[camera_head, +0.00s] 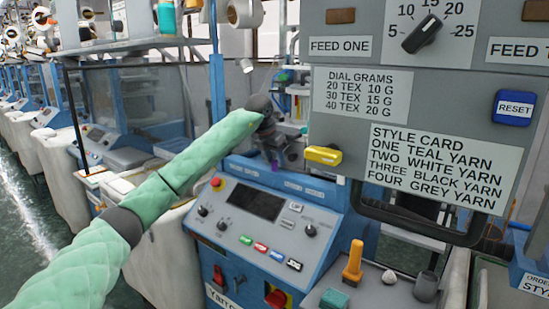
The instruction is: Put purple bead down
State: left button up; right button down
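My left arm, in a pale green sleeve, reaches in from the left. Its dark gripper (276,156) points down above the back edge of the blue-and-grey machine console. A small purple patch shows at its fingertips, and I take it for the purple bead (275,166). The fingers seem closed around it, but they are small and dark, so the exact grip is hard to see. The bead appears to be above the console rather than resting on it. My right gripper is not in view.
The console (318,228) carries a dark screen, knobs and coloured buttons.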

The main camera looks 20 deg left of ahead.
pick_arm(q)
jog(key=shift+r, duration=0.25)
jog(key=shift+s+r, duration=0.1)
jog(key=shift+r, duration=0.05)
jog(key=b+v, duration=0.2)
jog(key=v, duration=0.9)
jog(key=shift+s+r, duration=0.2)
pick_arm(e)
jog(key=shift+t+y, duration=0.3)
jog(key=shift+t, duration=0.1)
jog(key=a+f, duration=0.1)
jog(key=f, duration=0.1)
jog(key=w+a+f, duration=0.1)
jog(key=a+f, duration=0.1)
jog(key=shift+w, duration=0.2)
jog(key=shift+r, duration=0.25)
